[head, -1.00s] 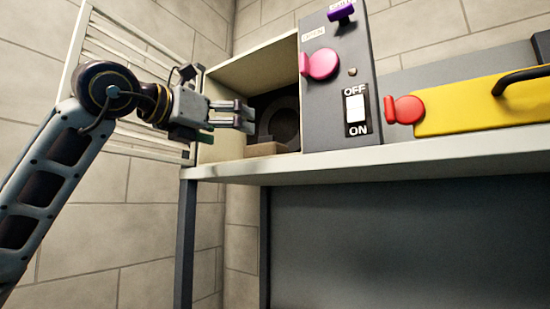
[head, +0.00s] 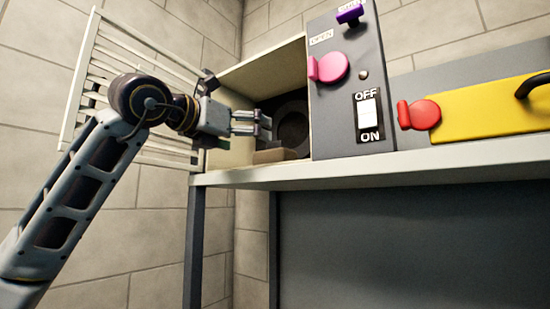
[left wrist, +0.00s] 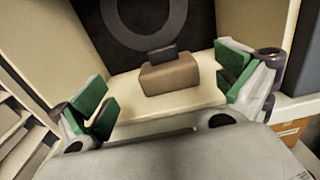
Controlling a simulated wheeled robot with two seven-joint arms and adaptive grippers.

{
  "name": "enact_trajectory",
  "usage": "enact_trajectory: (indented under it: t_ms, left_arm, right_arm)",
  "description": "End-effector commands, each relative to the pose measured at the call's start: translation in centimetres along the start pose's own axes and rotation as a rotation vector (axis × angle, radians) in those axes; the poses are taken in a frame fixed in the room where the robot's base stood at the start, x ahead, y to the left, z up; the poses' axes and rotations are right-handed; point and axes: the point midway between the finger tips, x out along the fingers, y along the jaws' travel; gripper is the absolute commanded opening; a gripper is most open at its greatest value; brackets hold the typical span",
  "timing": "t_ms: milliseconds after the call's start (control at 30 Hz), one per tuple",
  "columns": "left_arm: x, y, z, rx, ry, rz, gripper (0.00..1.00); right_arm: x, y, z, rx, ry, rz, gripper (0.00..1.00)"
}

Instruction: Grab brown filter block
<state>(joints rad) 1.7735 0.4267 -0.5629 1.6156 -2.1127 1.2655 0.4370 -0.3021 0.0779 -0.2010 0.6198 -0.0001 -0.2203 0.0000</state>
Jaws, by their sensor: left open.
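The brown filter block (head: 275,155) sits on the floor of an open cream box, near its front. In the left wrist view the brown block (left wrist: 169,77) has a dark piece on its top and lies between my fingers, a little beyond them. My left gripper (head: 268,125) is open and empty at the box opening, above the block in the head view. Its green finger pads (left wrist: 166,88) are spread wide on either side in the left wrist view. My right gripper is in neither view.
The cream box (head: 229,152) has a dark back with a grey ring. Its slatted door (head: 82,115) stands open at left. A grey panel (head: 345,110) with pink and purple knobs and an OFF/ON switch stands right. A yellow panel (head: 490,108) lies beyond it.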

Motion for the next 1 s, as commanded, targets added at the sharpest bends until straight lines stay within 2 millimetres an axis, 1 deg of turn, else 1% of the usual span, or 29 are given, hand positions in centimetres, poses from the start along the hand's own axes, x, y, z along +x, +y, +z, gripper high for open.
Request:
enact_trajectory:
  t_ms: [33, 200, 400, 533, 867, 1000]
  left_arm:
    - [0.8, 0.0, 0.2, -0.002, 0.001, -0.002, 1.0]
    - [3.0, -0.1, 0.2, -0.002, 0.002, -0.002, 1.0]
    - [5.0, 0.0, 0.2, -0.002, 0.0, -0.001, 1.0]
    - [5.4, 0.0, 0.1, -0.001, -0.001, 0.0, 1.0]
    - [5.4, 0.0, 0.1, 0.0, -0.001, 0.0, 1.0]
    - [5.7, -0.1, 0.1, -0.001, 0.0, 0.0, 1.0]
  right_arm:
    - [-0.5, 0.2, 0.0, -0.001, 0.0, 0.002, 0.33]
    - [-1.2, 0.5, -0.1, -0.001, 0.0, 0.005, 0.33]
    - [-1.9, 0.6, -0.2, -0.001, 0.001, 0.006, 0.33]
    - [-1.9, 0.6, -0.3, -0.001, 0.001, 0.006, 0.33]
    - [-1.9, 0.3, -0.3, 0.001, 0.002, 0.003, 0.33]
    - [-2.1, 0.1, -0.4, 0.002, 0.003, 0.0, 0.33]
